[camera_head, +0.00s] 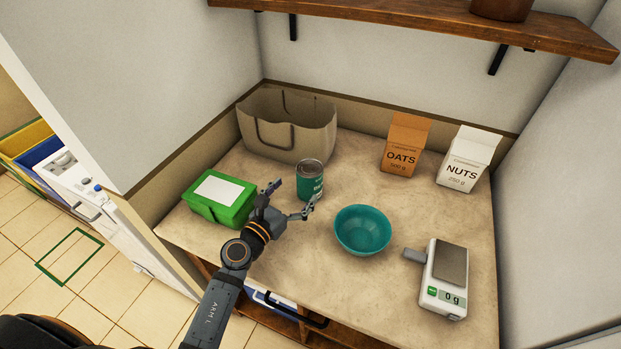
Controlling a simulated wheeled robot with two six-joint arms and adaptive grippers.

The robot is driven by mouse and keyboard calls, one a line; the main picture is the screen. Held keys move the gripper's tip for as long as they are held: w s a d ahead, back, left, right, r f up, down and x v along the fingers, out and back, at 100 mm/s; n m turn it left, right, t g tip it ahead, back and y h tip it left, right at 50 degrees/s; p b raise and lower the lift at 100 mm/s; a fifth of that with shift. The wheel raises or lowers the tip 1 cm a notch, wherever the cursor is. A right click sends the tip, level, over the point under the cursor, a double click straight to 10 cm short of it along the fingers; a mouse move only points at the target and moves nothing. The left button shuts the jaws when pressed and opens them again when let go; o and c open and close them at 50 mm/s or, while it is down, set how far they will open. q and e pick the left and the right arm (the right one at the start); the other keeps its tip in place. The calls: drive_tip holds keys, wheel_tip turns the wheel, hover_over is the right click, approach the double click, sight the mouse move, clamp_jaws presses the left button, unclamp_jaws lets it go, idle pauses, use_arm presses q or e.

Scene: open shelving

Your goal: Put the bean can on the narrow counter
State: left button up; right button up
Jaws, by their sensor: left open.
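The bean can (310,181), a teal can with a grey metal top, stands upright on the beige counter (290,256). My left gripper (290,199) is open, with its fingers spread in front of the can and pointing towards it. One fingertip is at the can's left and the other is near its lower front. I cannot tell whether either finger touches the can. The can's label is partly turned away. My right gripper is not in view.
A green box (219,199) sits left of my gripper, and a teal bowl (362,230) sits right. A beige bag (287,128), an oats carton (404,146) and a nuts carton (469,160) stand behind. A scale (444,279) is at the right. A wooden shelf (430,22) hangs above.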

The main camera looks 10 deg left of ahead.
sight(302, 184)
use_arm(q)
drive_tip(key=p+x, duration=0.1)
drive_tip(key=x, duration=0.3)
drive_tip(key=shift+w+d, duration=0.2)
drive_tip(key=shift+d, duration=0.05)
drive_tip(key=shift+w+d+f, duration=0.1)
drive_tip(key=shift+w, duration=0.3)
drive_tip(key=shift+s, duration=0.2)
drive_tip(key=shift+c, duration=0.9)
drive_tip(key=shift+w, duration=0.1)
drive_tip(key=c, duration=1.5)
